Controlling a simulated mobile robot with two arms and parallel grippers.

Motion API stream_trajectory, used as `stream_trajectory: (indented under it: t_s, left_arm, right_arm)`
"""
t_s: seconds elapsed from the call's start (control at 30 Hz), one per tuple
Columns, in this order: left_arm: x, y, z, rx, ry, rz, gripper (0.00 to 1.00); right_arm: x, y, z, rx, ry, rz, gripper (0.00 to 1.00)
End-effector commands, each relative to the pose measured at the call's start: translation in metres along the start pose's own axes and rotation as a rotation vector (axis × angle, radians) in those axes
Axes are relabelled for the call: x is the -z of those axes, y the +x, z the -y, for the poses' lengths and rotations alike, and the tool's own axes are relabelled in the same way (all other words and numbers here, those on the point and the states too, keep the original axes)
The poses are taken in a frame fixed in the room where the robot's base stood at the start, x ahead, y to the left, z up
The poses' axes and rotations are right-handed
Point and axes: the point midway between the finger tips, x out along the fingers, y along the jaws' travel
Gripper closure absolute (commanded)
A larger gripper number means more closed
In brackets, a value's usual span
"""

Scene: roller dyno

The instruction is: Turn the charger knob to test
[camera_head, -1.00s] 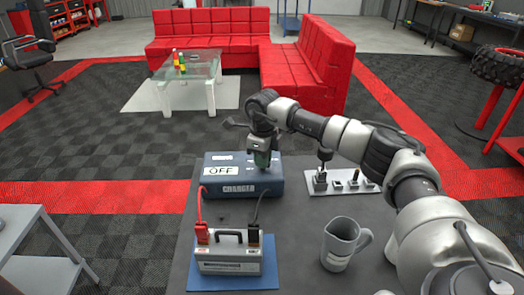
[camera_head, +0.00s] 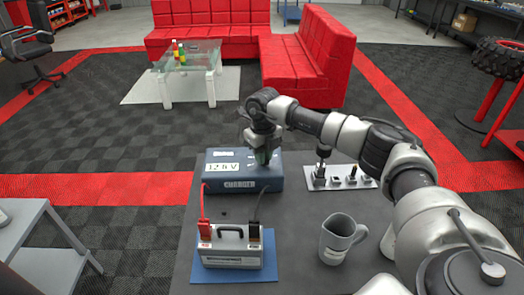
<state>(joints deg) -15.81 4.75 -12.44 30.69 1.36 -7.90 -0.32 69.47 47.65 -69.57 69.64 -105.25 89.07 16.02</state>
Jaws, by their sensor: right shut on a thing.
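The blue charger (camera_head: 242,186) stands at the back of the dark table. Its display (camera_head: 222,168) reads "12.8 V". My right gripper (camera_head: 263,157) points down at the right part of the charger's top and is shut on the charger knob, which the fingers mostly hide. A red lead and a black lead run from the charger to the battery (camera_head: 230,256), where a red clamp (camera_head: 205,230) and a black clamp (camera_head: 254,233) sit on top. My left gripper is not in view.
The battery stands on a blue mat (camera_head: 264,275). A grey jug (camera_head: 341,239) is at the front right of the table (camera_head: 295,215). A white panel with several fittings (camera_head: 343,182) lies right of the charger, below my right arm.

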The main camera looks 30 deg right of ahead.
Motion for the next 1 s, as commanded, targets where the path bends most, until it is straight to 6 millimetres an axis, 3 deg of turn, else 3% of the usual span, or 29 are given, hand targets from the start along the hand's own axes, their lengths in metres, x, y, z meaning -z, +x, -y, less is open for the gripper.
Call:
stream_trajectory:
  t_s: [0.3,0.33,0.5,0.8,1.0]
  left_arm:
    - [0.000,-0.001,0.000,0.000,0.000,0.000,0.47]
    - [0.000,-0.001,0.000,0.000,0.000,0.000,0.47]
    - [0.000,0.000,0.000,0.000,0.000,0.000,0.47]
    - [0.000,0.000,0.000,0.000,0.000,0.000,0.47]
    - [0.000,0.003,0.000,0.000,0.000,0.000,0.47]
  right_arm:
    - [-0.004,-0.006,0.004,0.003,0.008,0.018,1.00]
    - [-0.003,-0.006,0.004,0.003,0.008,0.018,0.81]
    - [-0.002,-0.004,0.002,0.002,0.005,0.012,0.58]
    - [-0.001,-0.005,0.001,0.002,0.002,0.007,0.58]
    - [-0.002,-0.034,0.003,0.003,0.003,0.011,0.58]
